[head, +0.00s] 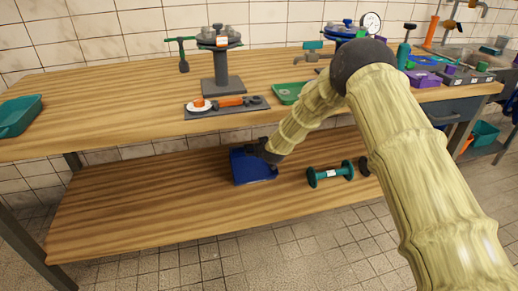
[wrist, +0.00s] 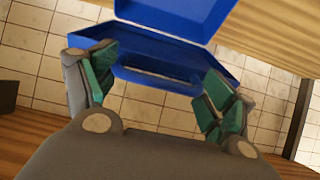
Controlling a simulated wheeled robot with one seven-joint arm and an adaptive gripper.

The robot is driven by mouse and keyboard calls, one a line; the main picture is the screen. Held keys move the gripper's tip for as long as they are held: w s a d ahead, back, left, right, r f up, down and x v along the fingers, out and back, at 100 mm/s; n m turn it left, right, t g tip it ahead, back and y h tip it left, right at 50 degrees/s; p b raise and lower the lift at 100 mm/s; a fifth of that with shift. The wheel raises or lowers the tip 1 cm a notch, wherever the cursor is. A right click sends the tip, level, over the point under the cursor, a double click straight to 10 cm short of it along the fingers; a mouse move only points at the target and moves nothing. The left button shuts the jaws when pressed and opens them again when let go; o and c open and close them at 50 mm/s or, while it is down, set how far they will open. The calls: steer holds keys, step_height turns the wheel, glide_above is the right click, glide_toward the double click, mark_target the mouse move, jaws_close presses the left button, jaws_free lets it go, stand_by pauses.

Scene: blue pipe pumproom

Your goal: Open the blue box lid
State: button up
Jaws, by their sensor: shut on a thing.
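The blue box (head: 254,171) sits on the lower wooden shelf, left of the dumbbell. My gripper (head: 264,149) reaches down to its upper right side and hides part of it. In the wrist view, a blue part with a handle-like slot (wrist: 150,40) spans between the two green-padded fingers of my gripper (wrist: 158,92). The fingers are wide apart, shut on this part, which looks like the box lid. Another blue panel (wrist: 185,12) of the box stands beyond it, with a pale edge. How far the lid is raised is unclear.
A teal dumbbell (head: 330,174) lies on the lower shelf to the right. The bench top (head: 130,95) overhangs the shelf and carries a grey stand (head: 222,85), a dark tray (head: 228,108) and a green tray (head: 288,93). The shelf's left part is clear.

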steer(key=o, duration=1.3)
steer(key=v, duration=1.2)
